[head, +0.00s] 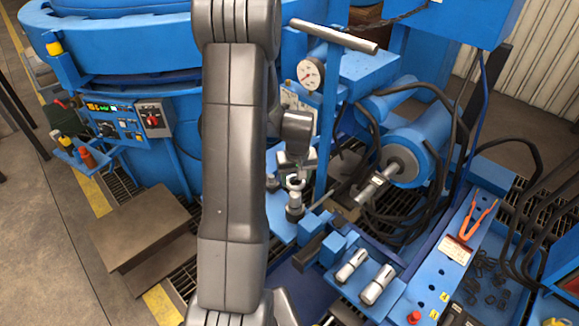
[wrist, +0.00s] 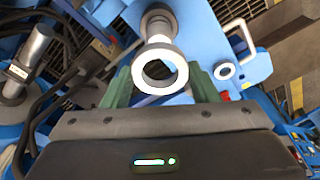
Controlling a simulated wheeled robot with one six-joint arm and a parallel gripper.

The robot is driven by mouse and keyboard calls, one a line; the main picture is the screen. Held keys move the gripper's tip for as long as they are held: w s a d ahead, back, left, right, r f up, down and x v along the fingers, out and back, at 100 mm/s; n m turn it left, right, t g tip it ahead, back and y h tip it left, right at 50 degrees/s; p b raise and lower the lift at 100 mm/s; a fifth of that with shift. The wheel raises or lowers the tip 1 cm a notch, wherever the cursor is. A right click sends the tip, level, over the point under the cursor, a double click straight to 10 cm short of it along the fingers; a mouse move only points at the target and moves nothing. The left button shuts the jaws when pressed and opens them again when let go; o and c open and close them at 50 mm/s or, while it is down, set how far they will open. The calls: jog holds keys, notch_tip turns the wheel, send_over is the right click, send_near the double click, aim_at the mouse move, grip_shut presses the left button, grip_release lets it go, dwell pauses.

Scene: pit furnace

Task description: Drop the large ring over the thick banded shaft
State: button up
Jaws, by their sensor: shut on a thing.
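My gripper (wrist: 160,78) is shut on the large ring (wrist: 138,72), a pale metal ring held between the green fingers, its open hole facing the wrist camera. In the head view, my gripper (head: 294,163) is just right of my arm, with the ring (head: 296,183) below it. The upright metal shaft (head: 294,207), with a dark band, stands below the ring on a blue plate. In the wrist view, a round metal piece (wrist: 158,22), probably the shaft, shows above the ring. The ring appears apart from and not around it, but the exact gap is unclear.
A smaller white-rimmed round piece (wrist: 224,70) sits on the blue plate to the right in the wrist view. A blue cylinder with a metal rod (head: 378,184) and black hoses are right of the shaft. A gauge (head: 309,75) and blue post stand behind.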

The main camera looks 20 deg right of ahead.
aim_at(295, 194)
jog(key=shift+s+f, duration=0.1)
jog(key=shift+f, duration=0.3)
jog(key=shift+f+b, duration=2.15)
jog(key=shift+f, duration=0.55)
jog(key=o, duration=1.2)
jog(key=shift+r, duration=0.1)
jog(key=r, duration=0.4)
jog(key=s+r, duration=0.1)
jog(key=r, duration=0.4)
jog(key=r+p, duration=0.1)
jog(key=r, duration=0.3)
jog(key=shift+s+a+r, duration=0.15)
jog(key=shift+s+r, duration=0.15)
